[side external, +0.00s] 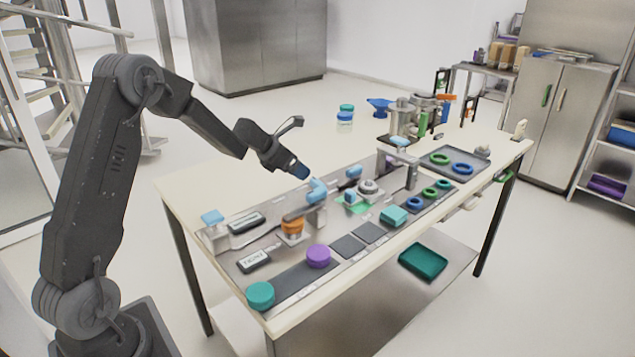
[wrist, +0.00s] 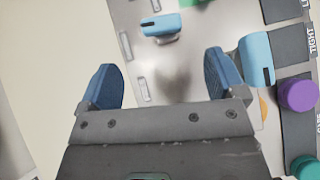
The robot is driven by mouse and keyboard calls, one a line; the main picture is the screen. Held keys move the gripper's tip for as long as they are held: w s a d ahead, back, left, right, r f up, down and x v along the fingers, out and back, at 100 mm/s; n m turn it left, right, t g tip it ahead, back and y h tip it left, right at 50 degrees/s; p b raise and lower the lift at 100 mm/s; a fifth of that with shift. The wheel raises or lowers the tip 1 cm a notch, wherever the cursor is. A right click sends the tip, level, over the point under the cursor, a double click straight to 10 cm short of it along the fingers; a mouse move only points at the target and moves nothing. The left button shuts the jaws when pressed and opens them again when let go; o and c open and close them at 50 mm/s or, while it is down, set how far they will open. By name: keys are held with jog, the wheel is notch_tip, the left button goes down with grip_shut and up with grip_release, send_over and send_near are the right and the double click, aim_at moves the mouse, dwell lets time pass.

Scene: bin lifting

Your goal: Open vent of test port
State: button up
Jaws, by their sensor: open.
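My gripper (side external: 300,172) hangs above the long panel on the bench, its blue fingertips just up and left of a light blue handle (side external: 317,189). In the wrist view my gripper (wrist: 163,84) is open, with nothing between its fingers. One light blue handle (wrist: 160,28) shows beyond the fingertips, and another light blue handle (wrist: 257,60) lies just right of the right finger. A further light blue handle (side external: 354,172) sits on the panel. A round metal fitting (side external: 368,187) stands near it. I cannot tell which part is the test port's vent.
An orange-topped part (side external: 292,226) stands in front of the nearest handle. A purple cap (side external: 318,256) and a teal cap (side external: 260,294) sit along the front strip. A metal upright (side external: 411,172) rises farther right, before a grey tray (side external: 455,160). The bench's back left is clear.

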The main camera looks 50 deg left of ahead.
aim_at(319, 181)
jog(key=x, duration=1)
jog(key=shift+w+d+f, duration=0.15)
jog(key=shift+w+f, duration=0.05)
jog(key=shift+f, duration=0.05)
jog(key=shift+c, duration=0.3)
jog(key=c, duration=0.9)
jog(key=shift+o, duration=0.2)
jog(key=shift+m+h, duration=0.3)
jog(key=shift+m, duration=0.1)
jog(key=m+g+h, duration=0.1)
jog(key=m+h, duration=0.1)
jog(key=m+g+h, duration=0.1)
jog(key=m, duration=0.2)
jog(key=shift+w+h, duration=0.15)
jog(key=shift+h, duration=0.25)
jog(key=m+g+h, duration=0.1)
jog(key=m, duration=0.2)
jog(key=m+g+h, duration=0.1)
jog(key=m+g, duration=0.1)
jog(key=m, duration=0.1)
jog(key=shift+d+h, duration=0.1)
jog(key=shift+h, duration=0.2)
jog(key=shift+r+g, duration=0.1)
jog(key=shift+g, duration=0.3)
jog(key=o, duration=0.9)
